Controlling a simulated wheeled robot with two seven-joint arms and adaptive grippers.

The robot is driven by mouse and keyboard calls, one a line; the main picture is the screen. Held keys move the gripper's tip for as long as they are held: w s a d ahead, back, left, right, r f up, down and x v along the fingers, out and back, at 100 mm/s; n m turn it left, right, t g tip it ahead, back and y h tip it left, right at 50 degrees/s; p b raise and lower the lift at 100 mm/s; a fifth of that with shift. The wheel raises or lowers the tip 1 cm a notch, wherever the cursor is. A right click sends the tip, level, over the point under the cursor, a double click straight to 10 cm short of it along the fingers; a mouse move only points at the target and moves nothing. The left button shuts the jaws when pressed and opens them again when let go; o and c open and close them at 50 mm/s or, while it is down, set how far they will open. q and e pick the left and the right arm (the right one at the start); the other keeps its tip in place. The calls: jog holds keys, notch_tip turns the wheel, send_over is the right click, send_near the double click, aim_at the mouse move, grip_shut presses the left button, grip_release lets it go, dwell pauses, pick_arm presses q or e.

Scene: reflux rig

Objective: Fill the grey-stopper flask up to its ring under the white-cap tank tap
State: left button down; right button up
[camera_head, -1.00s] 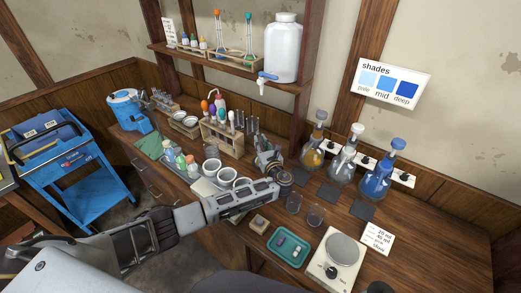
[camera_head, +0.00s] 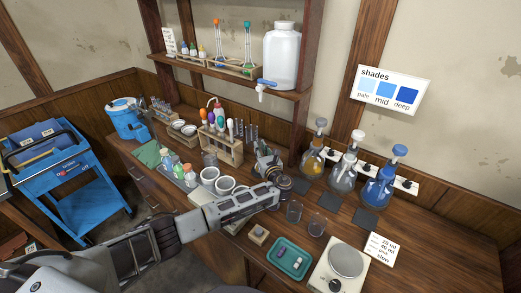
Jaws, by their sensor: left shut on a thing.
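The white tank (camera_head: 283,58) with a white cap stands on the shelf. Its blue-handled tap (camera_head: 262,88) hangs over the shelf's front edge. The grey-stopper flask (camera_head: 312,163) holds amber liquid and stands upright at the back of the bench, leftmost of three flasks. Its ring is too small to make out. My left gripper (camera_head: 265,158) is low over the bench, below the tap and left of this flask, apart from it. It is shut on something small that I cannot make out. My right gripper is out of view.
A clear flask (camera_head: 343,174) and a blue flask (camera_head: 380,186) stand right of the grey-stopper flask. A test-tube rack (camera_head: 222,146) and white cups (camera_head: 224,184) are close to my left gripper. Glass beakers (camera_head: 316,224), a green tray (camera_head: 289,257) and a scale (camera_head: 345,262) occupy the front.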

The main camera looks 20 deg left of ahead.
pick_arm(q)
jog(key=shift+f, duration=0.2)
dwell(0.6)
jog(key=c, duration=1.3)
grip_release()
jog(key=v, duration=1.2)
jog(key=shift+s, duration=0.15)
